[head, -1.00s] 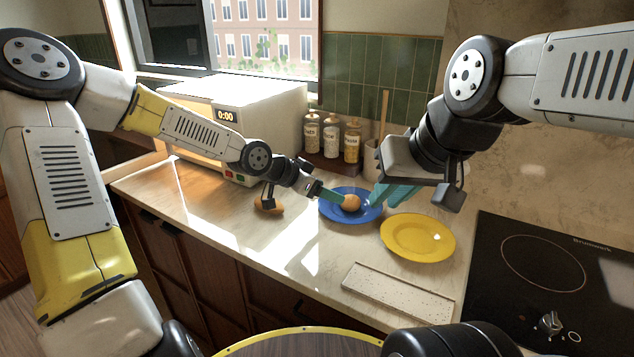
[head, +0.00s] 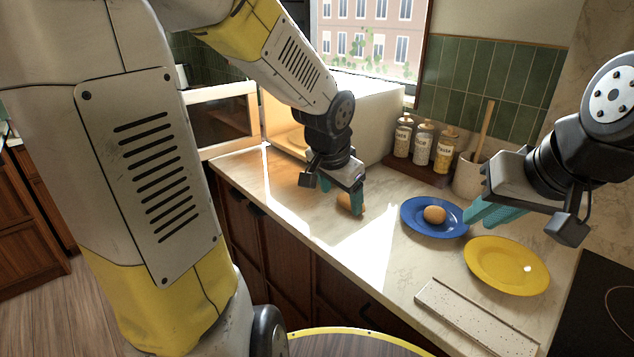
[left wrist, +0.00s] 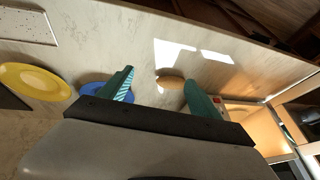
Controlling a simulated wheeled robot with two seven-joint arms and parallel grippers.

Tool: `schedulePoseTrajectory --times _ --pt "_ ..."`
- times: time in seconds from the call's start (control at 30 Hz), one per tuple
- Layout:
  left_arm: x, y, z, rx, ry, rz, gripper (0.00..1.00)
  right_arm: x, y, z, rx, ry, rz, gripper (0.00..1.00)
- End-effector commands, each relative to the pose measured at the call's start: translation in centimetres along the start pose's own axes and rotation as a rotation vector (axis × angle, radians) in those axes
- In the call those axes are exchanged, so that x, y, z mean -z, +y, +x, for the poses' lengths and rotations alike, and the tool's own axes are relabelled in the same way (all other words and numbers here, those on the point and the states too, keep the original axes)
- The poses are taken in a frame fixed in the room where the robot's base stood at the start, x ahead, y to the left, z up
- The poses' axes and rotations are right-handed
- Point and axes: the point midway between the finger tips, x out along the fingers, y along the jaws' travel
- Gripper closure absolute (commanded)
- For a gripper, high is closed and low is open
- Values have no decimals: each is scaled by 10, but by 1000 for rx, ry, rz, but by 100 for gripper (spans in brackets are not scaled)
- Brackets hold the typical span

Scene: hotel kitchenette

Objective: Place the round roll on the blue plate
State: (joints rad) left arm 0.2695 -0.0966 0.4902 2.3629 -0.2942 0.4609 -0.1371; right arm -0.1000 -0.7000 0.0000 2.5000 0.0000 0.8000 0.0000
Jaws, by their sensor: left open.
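The round roll (head: 434,214) is brown and rests on the blue plate (head: 409,220), right of centre in the head view. A second, longer brown roll (head: 347,203) lies on the counter left of the plate. My left gripper (head: 343,195) is open and points down over this longer roll, which it partly hides. In the left wrist view the longer roll (left wrist: 168,82) shows between the spread fingers, with nothing gripped; the blue plate (left wrist: 91,88) is partly hidden behind one finger. My right gripper (head: 480,210) hovers beside the blue plate; its finger gap is unclear.
A yellow plate (head: 507,266) lies right of the blue plate, with a speckled board (head: 470,318) in front. Jars (head: 423,146) and a utensil crock (head: 467,180) stand behind. A white microwave (head: 372,110) stands at the back left, its door (head: 222,118) open.

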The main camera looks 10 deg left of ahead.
Motion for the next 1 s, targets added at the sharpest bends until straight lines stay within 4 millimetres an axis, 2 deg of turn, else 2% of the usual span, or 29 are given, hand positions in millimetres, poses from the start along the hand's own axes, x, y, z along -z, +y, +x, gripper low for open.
schedulePoseTrajectory --times 0.03,0.2,0.3,0.4,0.53,0.8,0.87,1.0 --pt "-9 -4 -25 33 8 -55 27 0 0 0 0 0 0 80" --pt "-48 -4 -90 45 47 -280 27 0 0 0 0 0 0 80" --pt "-68 2 -117 7 82 -392 27 0 0 0 0 0 0 80" --pt "-82 10 -134 -41 111 -473 27 0 0 0 0 0 0 80" --pt "-92 17 -144 -84 129 -525 27 0 0 0 0 0 0 80" --pt "-94 18 -146 -93 131 -537 27 0 0 0 0 0 0 80" --pt "-94 18 -146 -93 132 -536 37 0 0 0 0 0 0 80" --pt "-94 18 -146 -92 132 -536 64 0 0 0 0 0 0 80"
